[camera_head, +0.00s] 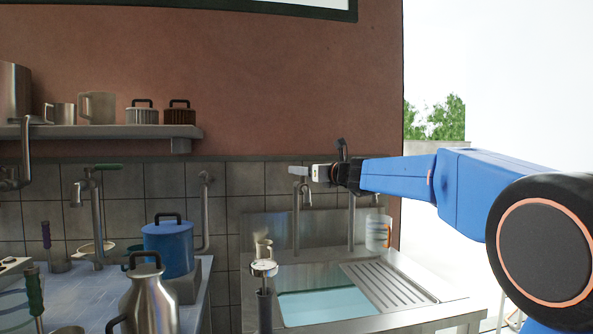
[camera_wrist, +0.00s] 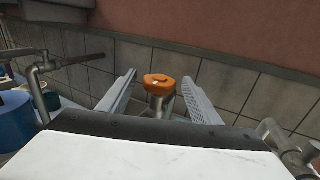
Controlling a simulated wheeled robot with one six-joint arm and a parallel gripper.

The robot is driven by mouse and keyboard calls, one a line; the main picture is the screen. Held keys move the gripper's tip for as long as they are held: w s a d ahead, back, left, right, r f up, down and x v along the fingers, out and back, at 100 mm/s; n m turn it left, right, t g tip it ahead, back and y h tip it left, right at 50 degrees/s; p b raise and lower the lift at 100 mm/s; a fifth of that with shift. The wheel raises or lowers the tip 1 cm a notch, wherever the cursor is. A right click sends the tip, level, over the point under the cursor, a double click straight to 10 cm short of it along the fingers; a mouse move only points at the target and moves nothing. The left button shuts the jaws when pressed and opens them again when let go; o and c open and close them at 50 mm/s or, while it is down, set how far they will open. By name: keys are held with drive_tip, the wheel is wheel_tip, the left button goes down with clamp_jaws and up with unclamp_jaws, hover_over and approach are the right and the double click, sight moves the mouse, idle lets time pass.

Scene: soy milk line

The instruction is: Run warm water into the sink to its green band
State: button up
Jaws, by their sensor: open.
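The steel sink (camera_head: 375,323) stands at lower right in the head view, with pale blue water (camera_head: 325,304) in its basin. No green band can be made out. A curved steel tap (camera_head: 304,222) rises behind the basin. My gripper (camera_head: 300,171) is at the top of this tap. In the wrist view an orange knob (camera_wrist: 158,83) on a metal stem sits between the two open fingers, with gaps on both sides. In the head view the knob is hidden by my gripper. Whether water is running cannot be told.
A ribbed drainboard (camera_head: 390,285) lies right of the basin, with a clear jug (camera_head: 378,232) behind it. A blue canister (camera_head: 168,248) and a steel can (camera_head: 147,300) stand on the left counter. A shelf (camera_head: 100,132) holds mugs and jars.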

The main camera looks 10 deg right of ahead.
drive_tip(key=shift+x, duration=2.8)
drive_tip(key=c, duration=1)
